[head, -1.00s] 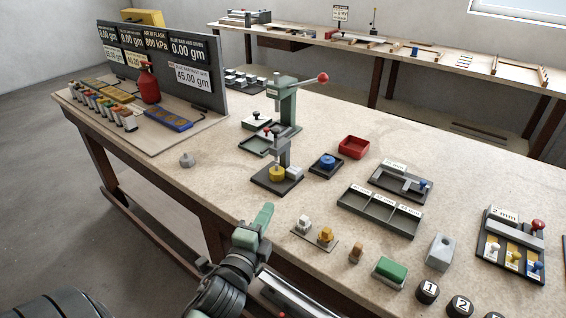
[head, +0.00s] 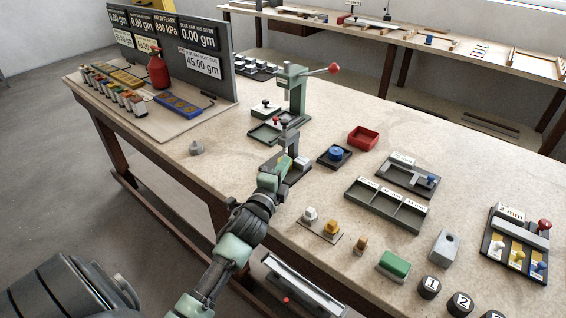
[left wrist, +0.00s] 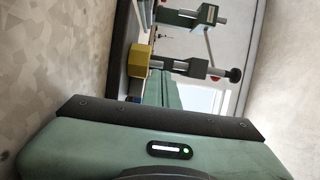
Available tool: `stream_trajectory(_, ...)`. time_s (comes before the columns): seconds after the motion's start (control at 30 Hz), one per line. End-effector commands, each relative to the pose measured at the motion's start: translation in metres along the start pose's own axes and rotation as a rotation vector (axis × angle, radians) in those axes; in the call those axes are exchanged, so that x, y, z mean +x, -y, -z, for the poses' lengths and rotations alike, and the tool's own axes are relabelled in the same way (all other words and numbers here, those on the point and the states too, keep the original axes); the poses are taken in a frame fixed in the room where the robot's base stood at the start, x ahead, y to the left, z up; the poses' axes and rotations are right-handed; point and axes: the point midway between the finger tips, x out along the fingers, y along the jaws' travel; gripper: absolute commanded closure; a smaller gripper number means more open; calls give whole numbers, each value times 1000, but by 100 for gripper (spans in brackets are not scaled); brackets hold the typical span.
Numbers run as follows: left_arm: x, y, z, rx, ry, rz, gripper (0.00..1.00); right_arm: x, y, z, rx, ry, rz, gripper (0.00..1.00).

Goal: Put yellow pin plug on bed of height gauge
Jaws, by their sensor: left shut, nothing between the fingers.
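The height gauge (head: 291,143) is a grey post on a dark base, left of the middle of the bench in the head view. A yellow, many-sided piece that looks like the pin plug (left wrist: 139,58) stands by the gauge post in the left wrist view. In the head view my left gripper hides nearly all of it. My left gripper (head: 283,167) is shut and empty, in front of the gauge base. I cannot tell whether it touches the yellow piece. My right gripper is not in view.
A green press (head: 295,92) with a red-knobbed lever stands behind the gauge. A blue round piece on a dark base (head: 335,154) and a red tray (head: 362,137) lie to its right. A small plate with white and yellow blocks (head: 319,229) is near the front edge.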

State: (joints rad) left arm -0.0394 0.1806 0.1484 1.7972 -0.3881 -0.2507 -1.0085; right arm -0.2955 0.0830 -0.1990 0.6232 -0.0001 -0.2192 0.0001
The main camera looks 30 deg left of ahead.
Motion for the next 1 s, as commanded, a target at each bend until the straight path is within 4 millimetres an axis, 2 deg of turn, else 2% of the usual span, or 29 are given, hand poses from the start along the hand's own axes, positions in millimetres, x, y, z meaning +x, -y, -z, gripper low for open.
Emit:
stream_trajectory(0.43,4,1,-5,1,0,2,100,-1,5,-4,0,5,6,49)
stream_trajectory(0.6,15,1,-15,2,0,1,100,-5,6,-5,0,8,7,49)
stream_trajectory(1.0,15,0,-15,0,0,1,100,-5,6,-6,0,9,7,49)
